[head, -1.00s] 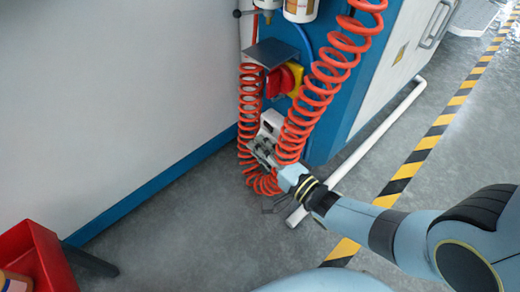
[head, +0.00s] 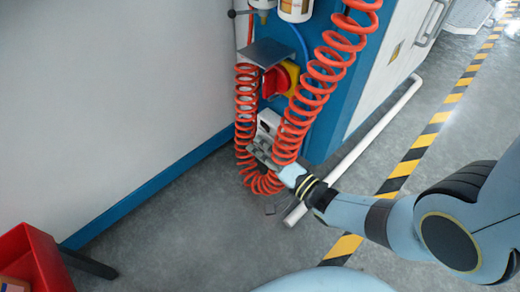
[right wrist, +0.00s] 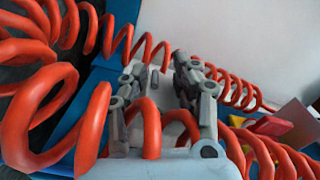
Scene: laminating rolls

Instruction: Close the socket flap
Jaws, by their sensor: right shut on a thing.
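A pale grey-white socket unit (head: 268,121) with a small dark window is on the blue cabinet side, below the red and yellow switch. The hose and gripper partly cover it, and its flap cannot be clearly separated from it. My right gripper (head: 258,150) is at the unit's lower edge. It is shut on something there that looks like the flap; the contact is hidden. In the right wrist view my gripper's grey fingers (right wrist: 156,82) stand either side of a gap, with an orange hose loop crossing near their base. My left gripper is not in view.
An orange coiled hose (head: 313,92) hangs around the socket and passes close to my right wrist. A red rotary switch (head: 275,81) sits under a grey ledge (head: 271,52). A white pipe (head: 372,150) lies on the floor at right. A red bin (head: 38,262) is at lower left.

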